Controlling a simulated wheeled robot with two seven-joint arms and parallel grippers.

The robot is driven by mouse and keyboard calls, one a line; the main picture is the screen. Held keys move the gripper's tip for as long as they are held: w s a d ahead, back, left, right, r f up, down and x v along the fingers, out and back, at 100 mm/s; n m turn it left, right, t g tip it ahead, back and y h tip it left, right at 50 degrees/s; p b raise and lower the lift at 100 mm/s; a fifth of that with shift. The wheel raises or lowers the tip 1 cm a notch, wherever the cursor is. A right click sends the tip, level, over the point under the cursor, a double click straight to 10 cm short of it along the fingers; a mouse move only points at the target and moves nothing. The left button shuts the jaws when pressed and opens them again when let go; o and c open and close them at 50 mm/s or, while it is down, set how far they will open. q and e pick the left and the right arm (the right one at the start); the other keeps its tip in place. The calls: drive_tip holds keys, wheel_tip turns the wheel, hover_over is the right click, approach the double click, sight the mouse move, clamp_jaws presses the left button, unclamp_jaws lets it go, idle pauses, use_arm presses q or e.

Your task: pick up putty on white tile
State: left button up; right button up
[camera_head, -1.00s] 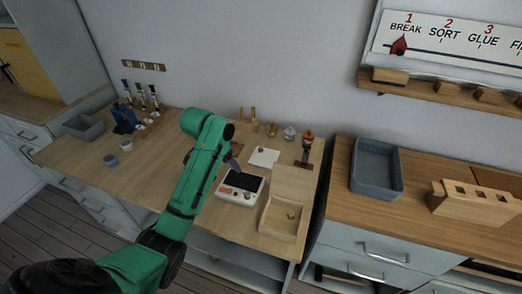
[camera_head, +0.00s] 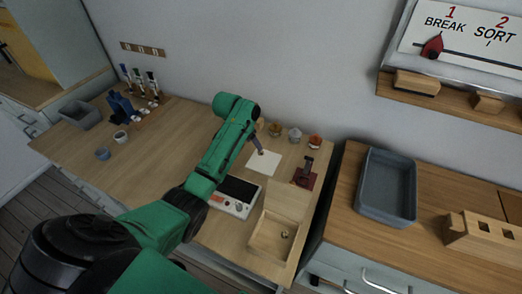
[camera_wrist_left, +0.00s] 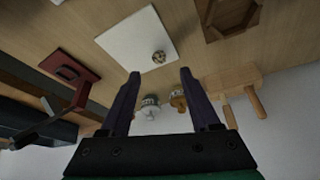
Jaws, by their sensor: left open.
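The white tile (camera_head: 263,163) lies flat on the wooden bench in the head view. It also shows in the left wrist view (camera_wrist_left: 130,42). My left gripper (camera_head: 260,150) hangs over the tile in the head view and hides the putty there. In the left wrist view the two dark fingers of my left gripper (camera_wrist_left: 160,73) are wide apart, with the putty in line between their tips and nothing held. My right gripper is not in view.
A scale (camera_head: 236,197), an open wooden box (camera_head: 270,238), a dark red stand (camera_head: 305,175) and small jars (camera_head: 295,135) surround the tile. A wooden hexagonal frame (camera_wrist_left: 232,18) and a wooden peg piece (camera_wrist_left: 235,85) are close by. The bench's left middle is clear.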

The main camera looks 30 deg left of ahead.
sight(259, 152)
use_arm(q)
drive_tip(key=x, duration=0.7)
drive_tip(key=shift+w+d+f, duration=0.1)
drive_tip(key=shift+d, duration=0.1)
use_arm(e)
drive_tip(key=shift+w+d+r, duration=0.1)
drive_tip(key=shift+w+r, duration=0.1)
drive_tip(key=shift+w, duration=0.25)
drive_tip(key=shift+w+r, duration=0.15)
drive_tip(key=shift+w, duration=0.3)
use_arm(q)
drive_tip(key=shift+c, duration=0.3)
clamp_jaws()
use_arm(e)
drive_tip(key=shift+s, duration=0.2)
